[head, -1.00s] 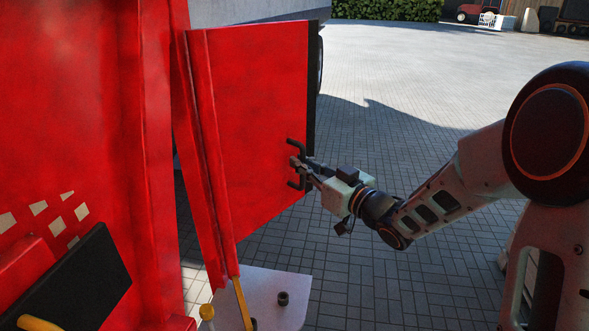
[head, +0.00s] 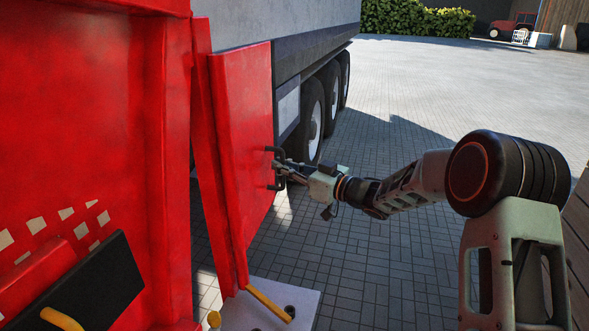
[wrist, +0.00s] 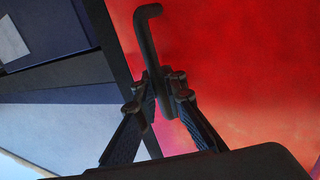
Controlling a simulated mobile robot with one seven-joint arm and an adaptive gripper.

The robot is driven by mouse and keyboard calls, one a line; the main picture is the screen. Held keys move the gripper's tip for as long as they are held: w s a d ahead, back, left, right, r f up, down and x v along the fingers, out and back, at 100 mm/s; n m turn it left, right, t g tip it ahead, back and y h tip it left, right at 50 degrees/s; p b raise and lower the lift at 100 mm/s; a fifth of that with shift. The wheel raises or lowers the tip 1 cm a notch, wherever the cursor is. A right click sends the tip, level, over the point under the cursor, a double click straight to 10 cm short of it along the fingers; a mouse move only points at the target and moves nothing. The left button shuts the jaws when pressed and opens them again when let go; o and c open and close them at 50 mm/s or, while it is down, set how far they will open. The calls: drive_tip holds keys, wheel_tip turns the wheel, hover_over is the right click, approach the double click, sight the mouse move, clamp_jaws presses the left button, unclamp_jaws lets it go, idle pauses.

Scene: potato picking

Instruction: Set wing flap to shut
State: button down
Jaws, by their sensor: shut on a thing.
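The wing flap (head: 240,130) is a red upright panel hinged along its left edge to the red machine. It stands swung out at an angle, with its free edge away from the machine body. A black bracket-shaped handle (head: 271,150) sits near its free edge. My gripper (head: 283,172) is shut on this handle. In the wrist view the handle (wrist: 148,35) runs down between the two fingers of my gripper (wrist: 160,95), with the red flap face (wrist: 240,70) behind it. The lower end of the handle is partly hidden by the fingers.
A yellow lever (head: 268,302) lies over a light metal plate (head: 245,316) below the flap. A large grey trailer with several wheels (head: 331,95) stands behind the flap. The paved ground (head: 400,250) to the right is clear. A hedge (head: 415,20) is far back.

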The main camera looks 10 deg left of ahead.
sight(266, 164)
drive_tip(key=a, duration=0.2)
drive_tip(key=a+n+g, duration=0.1)
drive_tip(key=a, duration=0.1)
drive_tip(key=a+g, duration=0.1)
drive_tip(key=a, duration=0.2)
drive_tip(key=shift+w+y, duration=0.25)
drive_tip(key=shift+y, duration=0.15)
drive_tip(key=shift+s+a, duration=0.2)
drive_tip(key=shift+a, duration=1.05)
drive_tip(key=c, duration=2)
unclamp_jaws()
drive_tip(key=shift+c, duration=0.2)
drive_tip(key=shift+d, duration=0.1)
